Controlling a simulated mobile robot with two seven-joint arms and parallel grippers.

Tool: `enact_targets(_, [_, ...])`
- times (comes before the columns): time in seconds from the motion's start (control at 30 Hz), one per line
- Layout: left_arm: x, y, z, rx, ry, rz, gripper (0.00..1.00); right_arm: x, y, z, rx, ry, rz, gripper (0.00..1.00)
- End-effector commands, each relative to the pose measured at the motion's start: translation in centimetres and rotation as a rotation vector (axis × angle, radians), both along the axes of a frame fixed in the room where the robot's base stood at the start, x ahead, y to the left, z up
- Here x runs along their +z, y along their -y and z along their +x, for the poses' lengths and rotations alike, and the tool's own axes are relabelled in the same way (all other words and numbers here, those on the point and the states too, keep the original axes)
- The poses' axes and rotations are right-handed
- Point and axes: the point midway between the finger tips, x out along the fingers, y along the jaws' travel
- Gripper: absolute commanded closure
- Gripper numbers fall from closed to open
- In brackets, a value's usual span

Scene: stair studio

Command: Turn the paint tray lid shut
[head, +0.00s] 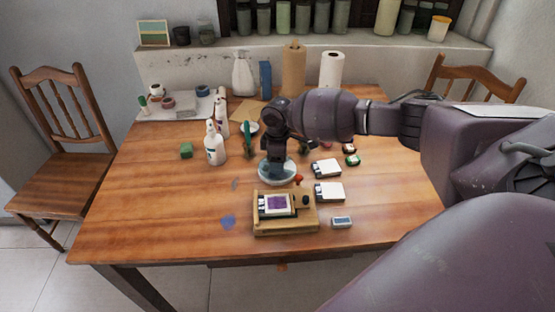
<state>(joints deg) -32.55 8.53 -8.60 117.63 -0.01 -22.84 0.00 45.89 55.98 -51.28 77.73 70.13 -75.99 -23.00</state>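My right arm reaches in from the right, and its dark gripper (275,172) points down over a pale round dish (266,179) near the middle of the table. The fingertips are small and dark, so I cannot tell whether they are open or shut or touch the dish. In front of the dish is a wooden tray-like stand (285,227) holding a white-framed purple panel (277,203). I cannot make out for certain which thing is the paint tray or its lid; no hinged lid shows clearly. My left gripper is not in view.
White-topped small boxes (329,191) and a grey-blue block (342,222) lie right of the stand. Paper rolls (331,70) stand at the back. The table's (150,210) left front is clear.

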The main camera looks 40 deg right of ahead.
Motion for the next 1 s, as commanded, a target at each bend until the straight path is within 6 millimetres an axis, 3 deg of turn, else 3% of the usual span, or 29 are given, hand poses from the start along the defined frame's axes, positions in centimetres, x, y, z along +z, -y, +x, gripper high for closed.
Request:
enact_targets(0.33, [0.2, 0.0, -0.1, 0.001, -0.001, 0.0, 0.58, 0.9, 0.0, 0.1, 0.0, 0.005, 0.001, 0.41])
enact_targets(0.8, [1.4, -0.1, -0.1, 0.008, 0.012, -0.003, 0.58, 8.8, 0.1, 0.3, 0.001, 0.006, 0.0, 0.41])
enact_targets(1.0, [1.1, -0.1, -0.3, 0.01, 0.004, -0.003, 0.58, 10.6, 0.2, 0.3, -0.001, 0.001, 0.0, 0.41])
